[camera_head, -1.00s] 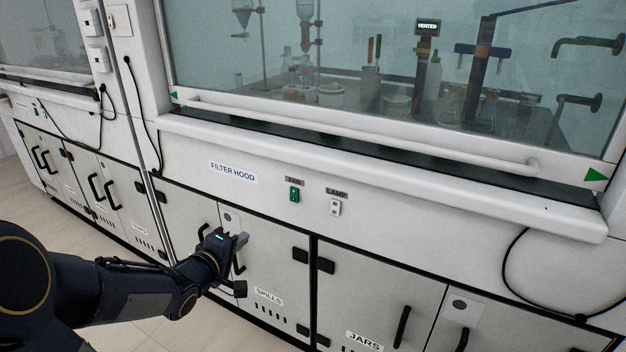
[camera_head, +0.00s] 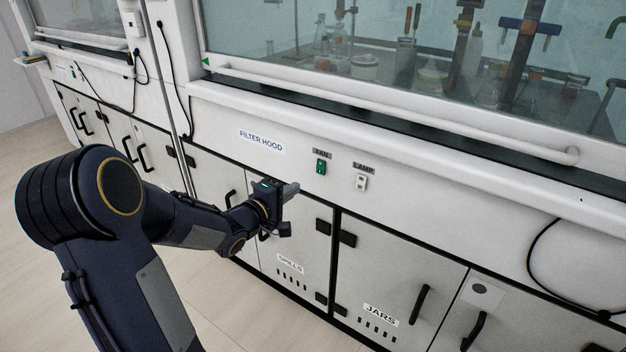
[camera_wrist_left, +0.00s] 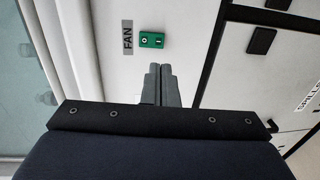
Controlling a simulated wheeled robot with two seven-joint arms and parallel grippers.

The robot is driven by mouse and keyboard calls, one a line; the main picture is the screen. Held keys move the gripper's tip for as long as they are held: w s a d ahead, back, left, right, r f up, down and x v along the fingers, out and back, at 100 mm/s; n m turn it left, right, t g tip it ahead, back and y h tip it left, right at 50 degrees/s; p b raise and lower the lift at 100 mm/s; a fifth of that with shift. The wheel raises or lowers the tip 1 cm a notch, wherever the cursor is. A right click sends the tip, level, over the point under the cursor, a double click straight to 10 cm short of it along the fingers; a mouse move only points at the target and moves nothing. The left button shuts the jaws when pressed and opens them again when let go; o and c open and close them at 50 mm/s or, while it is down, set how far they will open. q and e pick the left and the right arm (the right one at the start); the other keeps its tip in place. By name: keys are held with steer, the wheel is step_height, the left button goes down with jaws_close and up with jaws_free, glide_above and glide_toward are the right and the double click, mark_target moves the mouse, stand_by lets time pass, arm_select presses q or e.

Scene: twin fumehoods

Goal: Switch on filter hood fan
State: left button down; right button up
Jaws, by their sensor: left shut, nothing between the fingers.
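The fan switch (camera_head: 321,167) is a small green rocker plate under a FAN label (camera_head: 322,154) on the white panel of the filter hood. Its green plate also shows in the left wrist view (camera_wrist_left: 151,40), just ahead of the fingertips. My left gripper (camera_head: 292,188) is shut and empty, below and to the left of the switch in the head view, apart from it. In the left wrist view its closed grey fingers (camera_wrist_left: 160,72) point toward the panel near the switch. My right gripper is not in view.
A white LAMP switch (camera_head: 361,182) sits to the right of the fan switch. A FILTER HOOD sign (camera_head: 261,140) is to the left. The sash handle (camera_head: 400,117) runs above. Cabinet doors with black handles (camera_head: 419,305) are below.

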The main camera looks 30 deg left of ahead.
mark_target(320, 172)
arm_select(q)
steer(key=w, duration=0.3)
steer(key=w+b, duration=0.1)
steer(key=w, duration=0.2)
steer(key=w+f+b, duration=0.1)
steer(key=w, duration=0.2)
steer(key=shift+w+d+f, duration=0.1)
steer(key=shift+w+d, duration=0.05)
steer(key=shift+d, duration=0.25)
